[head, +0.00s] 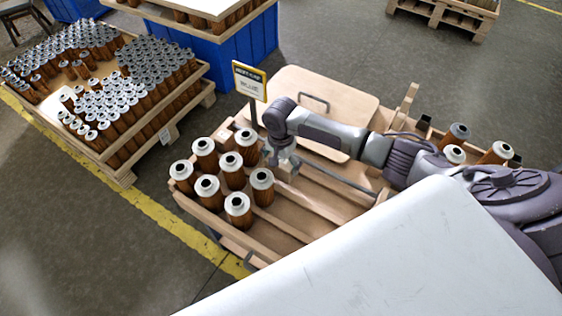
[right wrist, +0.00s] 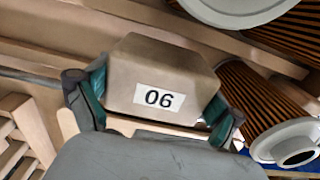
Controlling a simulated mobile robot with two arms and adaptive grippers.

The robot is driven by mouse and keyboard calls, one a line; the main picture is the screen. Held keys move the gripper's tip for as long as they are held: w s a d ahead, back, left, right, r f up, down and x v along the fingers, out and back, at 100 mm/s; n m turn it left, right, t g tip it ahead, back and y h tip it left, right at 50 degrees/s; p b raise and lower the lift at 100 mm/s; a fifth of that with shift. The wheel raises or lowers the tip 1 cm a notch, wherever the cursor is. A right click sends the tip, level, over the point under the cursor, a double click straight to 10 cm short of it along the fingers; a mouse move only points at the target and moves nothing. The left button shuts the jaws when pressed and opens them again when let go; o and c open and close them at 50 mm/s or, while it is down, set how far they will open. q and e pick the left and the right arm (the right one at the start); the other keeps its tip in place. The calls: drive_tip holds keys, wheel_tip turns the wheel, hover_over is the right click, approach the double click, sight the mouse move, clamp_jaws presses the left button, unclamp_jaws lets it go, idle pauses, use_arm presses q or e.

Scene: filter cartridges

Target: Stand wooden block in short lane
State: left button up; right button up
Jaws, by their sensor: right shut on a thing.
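My right gripper (head: 282,160) reaches in from the right over the wooden tray with lanes (head: 325,208). It is just right of a group of brown cartridges with pale caps (head: 232,162). In the right wrist view, my right gripper (right wrist: 152,108) has its teal pads on both sides of a wooden block (right wrist: 155,72) with a white label reading 06. In the head view the block is small and mostly hidden by the gripper. I cannot tell whether its bottom touches the tray, nor which lane is the short one. My left gripper is not in view.
A sign on a post (head: 250,80) stands at the tray's back edge, close to my right gripper. A pale board (head: 350,105) lies behind my arm. More cartridges (head: 454,135) stand at the right end. The front lanes look bare.

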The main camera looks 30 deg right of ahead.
drive_tip(key=shift+f, duration=0.4)
drive_tip(key=shift+f+b, duration=0.4)
drive_tip(key=shift+f, duration=0.75)
drive_tip(key=o, duration=0.9)
drive_tip(key=shift+o, duration=0.2)
wheel_tip(320, 180, up, 12)
drive_tip(key=shift+r, duration=0.1)
drive_tip(key=shift+s+a+f, duration=0.1)
drive_tip(key=shift+f, duration=0.1)
